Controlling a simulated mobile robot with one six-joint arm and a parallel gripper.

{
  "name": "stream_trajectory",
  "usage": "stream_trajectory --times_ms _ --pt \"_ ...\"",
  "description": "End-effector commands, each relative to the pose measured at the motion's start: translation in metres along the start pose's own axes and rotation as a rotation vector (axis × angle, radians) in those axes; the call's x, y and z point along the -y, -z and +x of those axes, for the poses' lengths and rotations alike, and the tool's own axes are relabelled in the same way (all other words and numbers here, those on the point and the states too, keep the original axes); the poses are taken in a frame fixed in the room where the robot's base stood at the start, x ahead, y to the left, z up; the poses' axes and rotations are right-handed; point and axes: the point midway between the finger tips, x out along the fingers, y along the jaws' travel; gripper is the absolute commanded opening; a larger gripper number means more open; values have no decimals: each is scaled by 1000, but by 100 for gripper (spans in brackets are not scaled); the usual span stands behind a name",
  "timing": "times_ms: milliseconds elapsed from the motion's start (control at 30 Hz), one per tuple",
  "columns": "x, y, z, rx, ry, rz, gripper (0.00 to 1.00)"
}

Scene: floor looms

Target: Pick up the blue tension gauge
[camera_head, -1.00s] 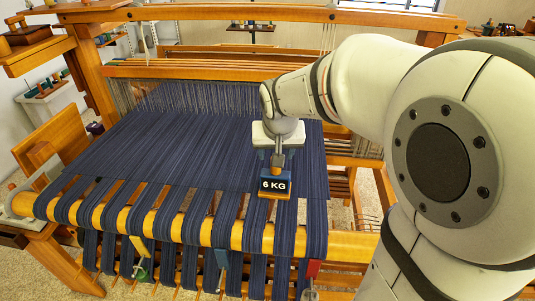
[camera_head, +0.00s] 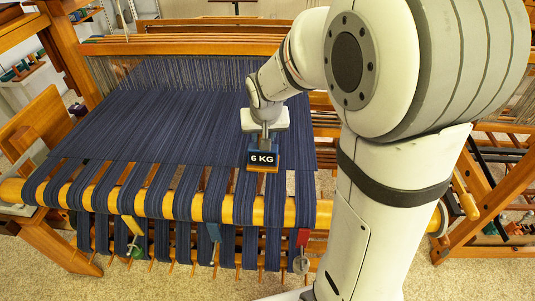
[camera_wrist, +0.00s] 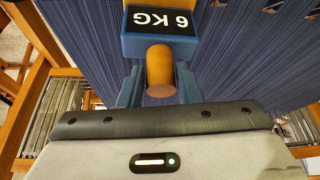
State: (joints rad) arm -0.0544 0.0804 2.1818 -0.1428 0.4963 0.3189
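A dark blue block with a white "6 KG" label and a wooden handle (camera_head: 262,159) stands over the blue warp near the loom's front beam. It is the blue gauge-like object nearest my gripper. In the wrist view the blue block (camera_wrist: 160,35) is at the top, label upside down, with its round handle pointing at my palm. My gripper (camera_wrist: 159,80) has one finger on each side of the handle, and narrow gaps seem to show between fingers and handle. In the head view my gripper (camera_head: 264,136) is directly above the block.
Dark blue warp (camera_head: 165,115) covers the loom and wraps its wooden front beam (camera_head: 160,203). Below it hang a yellow tag (camera_head: 132,224), a blue tag (camera_head: 214,232) and a red tag (camera_head: 303,237). Wooden loom frames stand at left and right. Carpet (camera_head: 380,270) is in front.

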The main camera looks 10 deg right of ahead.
Motion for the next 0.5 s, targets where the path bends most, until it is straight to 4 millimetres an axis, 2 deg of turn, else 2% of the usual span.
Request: stream_trajectory --times_ms 33,367,500 --pt "0 0 0 0 0 0 27" --pt "0 0 0 0 0 -1 0" --pt "0 0 0 0 0 -1 0"
